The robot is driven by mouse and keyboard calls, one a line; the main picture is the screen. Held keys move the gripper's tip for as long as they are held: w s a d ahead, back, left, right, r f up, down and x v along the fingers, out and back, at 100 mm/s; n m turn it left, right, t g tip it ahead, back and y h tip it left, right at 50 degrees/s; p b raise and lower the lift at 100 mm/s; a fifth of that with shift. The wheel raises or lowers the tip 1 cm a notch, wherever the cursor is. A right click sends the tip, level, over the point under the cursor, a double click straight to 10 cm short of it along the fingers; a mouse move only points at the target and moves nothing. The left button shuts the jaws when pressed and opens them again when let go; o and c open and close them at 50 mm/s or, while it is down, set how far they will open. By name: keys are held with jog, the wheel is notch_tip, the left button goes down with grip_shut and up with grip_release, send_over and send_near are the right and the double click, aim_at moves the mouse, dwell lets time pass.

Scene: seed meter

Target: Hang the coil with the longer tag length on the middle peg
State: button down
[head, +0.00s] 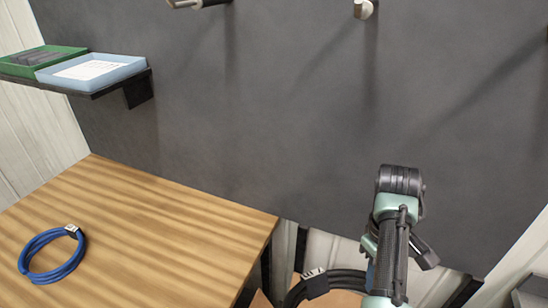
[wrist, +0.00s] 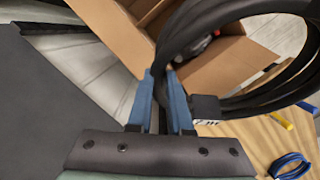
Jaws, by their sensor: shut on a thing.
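A black cable coil (head: 335,274) with a white tag hangs from my gripper, low in the head view beside my arm. In the wrist view my gripper (wrist: 161,78) has its two blue fingers closed on the black coil (wrist: 190,30), whose loop spreads up and right. A blue coil (head: 33,245) with a small tag lies on the wooden table at left; it also shows in the wrist view (wrist: 288,165). The tag lengths are too small to read. At the top of the head view are a left peg (head: 190,3) and another peg (head: 363,9), both bare where seen.
A dark grey panel (head: 290,110) stands behind the table (head: 170,225). A shelf at left holds a green tray (head: 12,68) and a light blue tray (head: 135,67). The wrist view shows an open cardboard box (wrist: 110,25) and a yellow-handled tool (wrist: 272,117).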

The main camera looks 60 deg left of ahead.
jog(key=s+a+r+n+t+p, duration=0.1)
jog(key=a+r+n+t+p, duration=0.15)
jog(key=a+r+n, duration=0.5)
jog(key=s+a+r+n+t+p, duration=0.15)
jog(key=r+n+t, duration=0.3)
jog(key=r, duration=0.65)
jog(key=s+a+r+n+t+p, duration=0.1)
jog(key=s+a+r+n+t, duration=0.15)
jog(key=a+r+n, duration=0.5)
jog(key=shift+s+a+r+n+t+y+p, duration=0.75)
jog(key=shift+s+r+n+y, duration=0.95)
jog(key=shift+r, duration=1.95)
jog(key=shift+s+a+r+n+t+y+p, duration=0.4)
jog(key=shift+s+r+n+t+y+p, duration=0.65)
jog(key=shift+s+r, duration=1.9)
jog(key=w+a+f, duration=0.1)
jog(key=w+a, duration=0.3)
jog(key=w, duration=0.3)
jog(key=w+a+f+b, duration=0.1)
jog(key=w+a, duration=0.2)
jog(key=w, duration=0.4)
jog(key=shift+w+a+f+y+b, duration=0.2)
jog(key=shift+a+y+b, duration=0.1)
jog(key=shift+a+y, duration=0.1)
